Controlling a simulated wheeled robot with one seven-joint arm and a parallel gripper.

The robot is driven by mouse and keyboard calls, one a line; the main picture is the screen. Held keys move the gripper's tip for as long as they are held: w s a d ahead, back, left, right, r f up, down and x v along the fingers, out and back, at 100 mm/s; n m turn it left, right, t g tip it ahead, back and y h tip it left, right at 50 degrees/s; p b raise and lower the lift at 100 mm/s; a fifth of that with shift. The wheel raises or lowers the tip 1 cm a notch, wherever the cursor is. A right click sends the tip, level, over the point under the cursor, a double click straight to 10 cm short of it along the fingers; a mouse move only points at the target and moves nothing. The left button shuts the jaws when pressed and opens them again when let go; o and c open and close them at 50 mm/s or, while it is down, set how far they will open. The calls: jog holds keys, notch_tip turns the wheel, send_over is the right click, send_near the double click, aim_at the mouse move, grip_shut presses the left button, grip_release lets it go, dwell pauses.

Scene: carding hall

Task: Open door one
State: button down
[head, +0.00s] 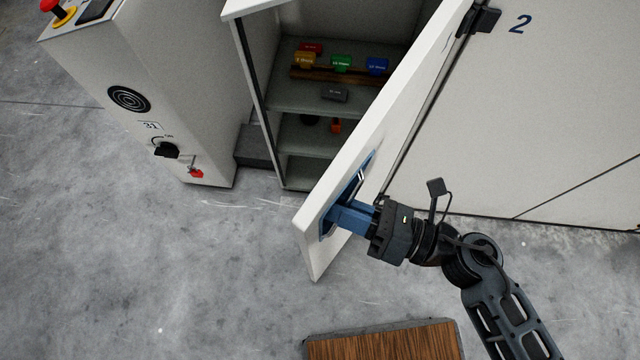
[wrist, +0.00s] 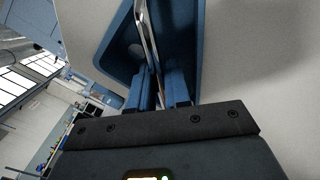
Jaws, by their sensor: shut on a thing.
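The door (head: 375,140) of the cabinet stands well open, swung out toward me on hinges at its upper right. A blue recessed handle plate with a metal pull bar (head: 361,183) is set in its face. My gripper (head: 345,214) is shut on that door handle. In the wrist view the two blue fingers (wrist: 160,88) close around the metal bar (wrist: 148,40) inside the blue recess (wrist: 205,45). The opened cabinet (head: 290,110) shows shelves inside. The number on this door is not visible; the panel to its right (head: 560,110) bears a 2.
Several coloured blocks (head: 341,63) and a dark box (head: 334,94) lie on the shelves. A control cabinet (head: 140,100) with a red button (head: 50,5) and a black knob (head: 166,151) stands left. A wooden-topped platform (head: 385,344) lies at the bottom. Grey floor (head: 130,270) is clear at left.

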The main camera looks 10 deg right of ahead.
jog(key=s+d+n+g+y+b, duration=0.1)
jog(key=s+d+n+g, duration=0.1)
jog(key=s+d+g, duration=0.2)
jog(key=shift+s+d+n+y+b, duration=0.35)
jog(key=shift+s+d, duration=0.2)
jog(key=shift+d, duration=1.05)
jog(key=c, duration=1.2)
grip_release()
jog(key=shift+d, duration=0.1)
jog(key=b+v, duration=0.1)
jog(key=v, duration=0.6)
jog(key=shift+d+b, duration=0.3)
jog(key=shift+b, duration=0.05)
jog(key=shift+r, duration=0.1)
